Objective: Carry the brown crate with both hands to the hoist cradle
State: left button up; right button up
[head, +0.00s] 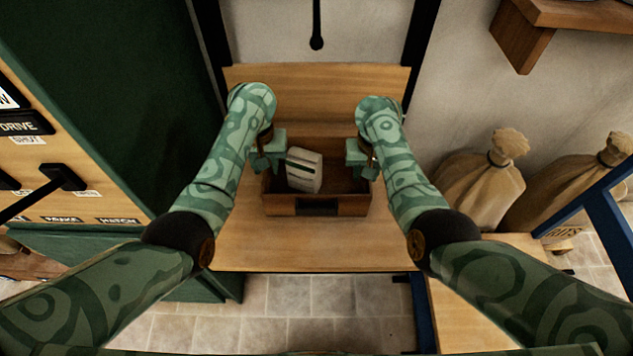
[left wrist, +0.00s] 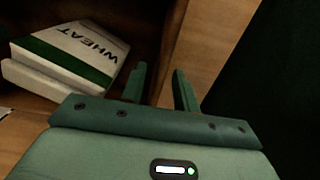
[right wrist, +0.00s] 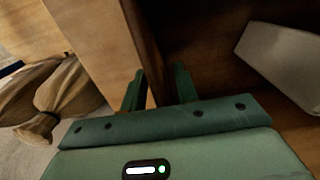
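The brown crate (head: 284,206) rests level on the light wooden platform of what looks like the hoist cradle (head: 240,242), between dark uprights. A white packet with a green band (head: 304,171) lies tilted inside it; in the left wrist view the packet (left wrist: 75,48) reads "WHEAT". My left gripper (head: 266,166) is at the crate's left wall, its fingers (left wrist: 160,88) on either side of the wall with a gap showing. My right gripper (head: 364,160) is at the right wall, its fingers (right wrist: 159,87) likewise apart around it. The crate's far wall is partly hidden.
A black knob (head: 317,43) hangs above the platform. A green panel with labelled levers (head: 62,177) stands at left. Tied sacks (head: 483,185) sit at right, beside a blue frame (head: 607,212). A wooden shelf (head: 540,30) juts out at upper right. Tiled floor shows in front.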

pick_arm(q)
notch_tip(320, 180, up, 9)
jog(key=shift+d+f, duration=0.1)
jog(key=shift+f, duration=0.05)
jog(key=shift+r, duration=0.3)
pick_arm(e)
jog(key=shift+r, duration=0.15)
pick_arm(q)
jog(key=shift+r, duration=0.1)
pick_arm(e)
jog(key=shift+r, duration=0.4)
notch_tip(320, 180, up, 11)
pick_arm(q)
jog(key=shift+s, duration=0.1)
pick_arm(e)
jog(key=shift+f, duration=0.1)
